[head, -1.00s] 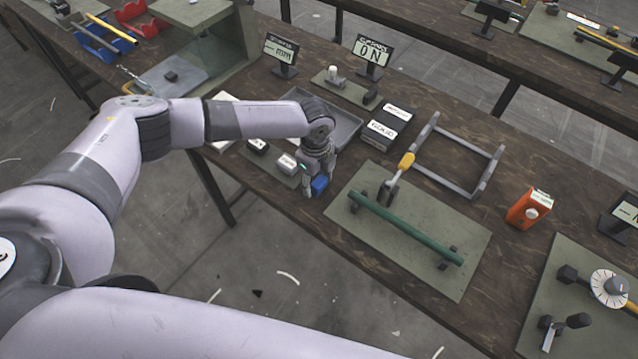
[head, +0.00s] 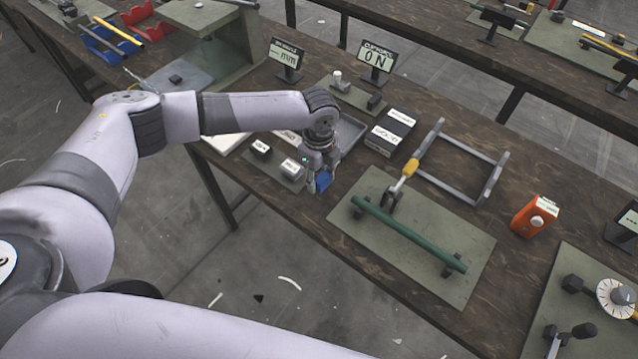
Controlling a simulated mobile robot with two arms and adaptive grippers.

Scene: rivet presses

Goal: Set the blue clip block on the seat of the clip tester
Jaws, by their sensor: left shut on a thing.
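The blue clip block (head: 323,182) is small and partly hidden by the fingers of my left gripper (head: 319,178), which is shut on it. The gripper points down near the front edge of the table, right of a small plate with a white-labelled block. The clip tester (head: 348,97) appears to be the small green plate at the back, in front of a display (head: 376,59) that reads "0 N". It carries a light post (head: 337,79) and a dark block (head: 375,102). I cannot tell which part is the seat. My right gripper is not in view.
A grey tray (head: 350,133) lies behind my left gripper, partly hidden by the arm. Dark labelled boxes (head: 391,132) stand right of it. A green plate (head: 460,275) with a green bar (head: 408,234), a grey frame (head: 462,198) and an orange device (head: 535,216) are further right.

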